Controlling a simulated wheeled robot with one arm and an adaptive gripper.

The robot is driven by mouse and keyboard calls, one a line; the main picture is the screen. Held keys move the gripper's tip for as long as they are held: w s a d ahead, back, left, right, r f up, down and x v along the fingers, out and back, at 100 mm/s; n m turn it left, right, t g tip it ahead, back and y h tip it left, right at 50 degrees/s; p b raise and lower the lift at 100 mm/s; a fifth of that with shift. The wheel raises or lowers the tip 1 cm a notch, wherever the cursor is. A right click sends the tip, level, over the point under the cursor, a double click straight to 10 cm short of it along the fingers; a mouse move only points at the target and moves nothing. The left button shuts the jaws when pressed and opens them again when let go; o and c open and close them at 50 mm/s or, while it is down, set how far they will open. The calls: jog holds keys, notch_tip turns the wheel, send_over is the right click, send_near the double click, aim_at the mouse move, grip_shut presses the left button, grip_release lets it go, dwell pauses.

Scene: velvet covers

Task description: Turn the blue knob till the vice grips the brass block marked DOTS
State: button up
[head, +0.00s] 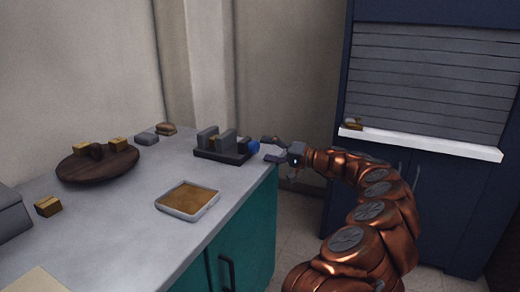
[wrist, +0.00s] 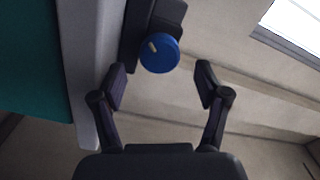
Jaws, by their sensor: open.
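The vice (head: 207,138) stands near the counter's right edge, with upright grey jaws on a dark base. Its blue knob (head: 254,146) faces right, toward my gripper (head: 269,149). My gripper is open and empty, its two fingers apart just off the knob. In the wrist view, the blue knob (wrist: 159,55) with a pale mark lies ahead of and between the open fingertips (wrist: 162,82), apparently touching neither. Brass-coloured blocks lie on a round wooden board (head: 75,172) and one brass block (head: 48,206) on the counter. I cannot read any marks or tell whether a block is between the jaws.
A pale-rimmed tray (head: 207,206) lies on the counter front. A grey block (head: 146,139) and a brownish item (head: 166,128) sit behind. A navy cabinet (head: 440,205) with a white ledge (head: 430,145) stands right; a small brass-coloured thing (head: 352,124) is on it.

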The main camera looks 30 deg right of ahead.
jog(key=v, duration=0.8)
dwell(0.4)
jog(key=w+a+r+n+g+y+p, duration=0.1)
jog(key=a+r+n+g+y+p, duration=0.1)
jog(key=a+r, duration=0.35)
jog(key=a+r+n+g+y+p, duration=0.1)
jog(key=a+r+g+p, duration=0.15)
jog(key=a, duration=0.55)
jog(key=s+a+r+n+g+h+p, duration=0.1)
jog(key=s+a+r+n+g+p, duration=0.3)
jog(key=a, duration=0.9)
jog(key=s+a+r+n+g+p, duration=0.1)
jog(key=s+a+r+g+p, duration=0.4)
jog(key=a, duration=0.8)
jog(key=s+a+f+n+g+h+p, duration=0.1)
jog(key=s+h+p, duration=0.35)
jog(key=s, duration=0.55)
jog(key=s+a+f+g+h+p, duration=0.1)
jog(key=s+g+h+p, duration=0.15)
jog(key=s+p, duration=0.55)
jog(key=s+d+m+h+p, duration=0.1)
jog(key=s+d+h, duration=0.3)
jog(key=s, duration=0.7)
jog(key=shift+d+f+p, duration=0.35)
jog(key=shift+d+p, duration=0.2)
jog(key=shift+d, duration=0.7)
